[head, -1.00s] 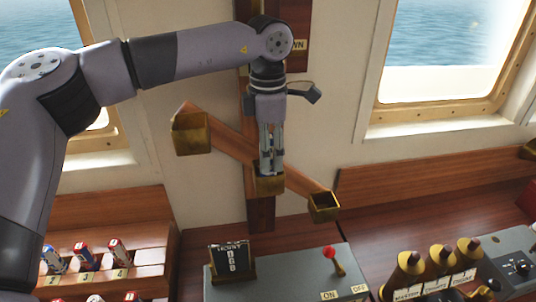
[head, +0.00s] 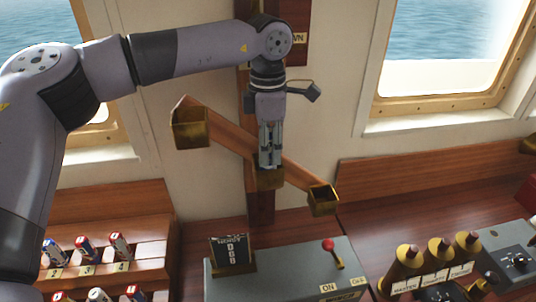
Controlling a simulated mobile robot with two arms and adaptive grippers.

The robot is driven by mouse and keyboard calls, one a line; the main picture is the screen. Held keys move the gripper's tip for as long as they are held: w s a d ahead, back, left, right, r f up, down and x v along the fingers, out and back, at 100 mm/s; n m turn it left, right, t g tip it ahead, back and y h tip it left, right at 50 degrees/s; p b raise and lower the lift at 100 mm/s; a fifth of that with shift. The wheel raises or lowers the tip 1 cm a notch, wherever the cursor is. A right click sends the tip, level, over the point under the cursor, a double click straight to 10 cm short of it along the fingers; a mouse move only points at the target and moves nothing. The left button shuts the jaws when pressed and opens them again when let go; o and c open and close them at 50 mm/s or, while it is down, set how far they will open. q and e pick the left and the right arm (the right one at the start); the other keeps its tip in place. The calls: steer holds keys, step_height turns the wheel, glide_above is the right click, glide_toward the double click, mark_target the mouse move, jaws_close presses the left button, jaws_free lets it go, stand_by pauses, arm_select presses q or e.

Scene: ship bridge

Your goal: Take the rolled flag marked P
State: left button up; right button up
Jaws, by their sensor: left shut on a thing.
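My left gripper (head: 269,163) points down, with its fingers close together at the middle brass cup (head: 270,180) of a slanted wooden bar. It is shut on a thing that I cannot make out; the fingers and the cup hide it. Several small rolled flags lie in a wooden rack at the lower left: a blue and white one (head: 54,252), a red and blue one (head: 87,248) and a red and white one (head: 120,245). Their letters are too small to read, so I cannot tell which is marked P. My right gripper is not in view.
Other brass cups hang at the bar's left end (head: 190,128) and right end (head: 322,202). Below stand a small black letter board (head: 234,252) and a grey box with a red-knobbed lever (head: 329,245). Brass-topped handles (head: 438,250) stand at the lower right.

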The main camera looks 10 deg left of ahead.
arm_select(q)
steer(key=shift+c, duration=0.9)
steer(key=shift+r, duration=0.1)
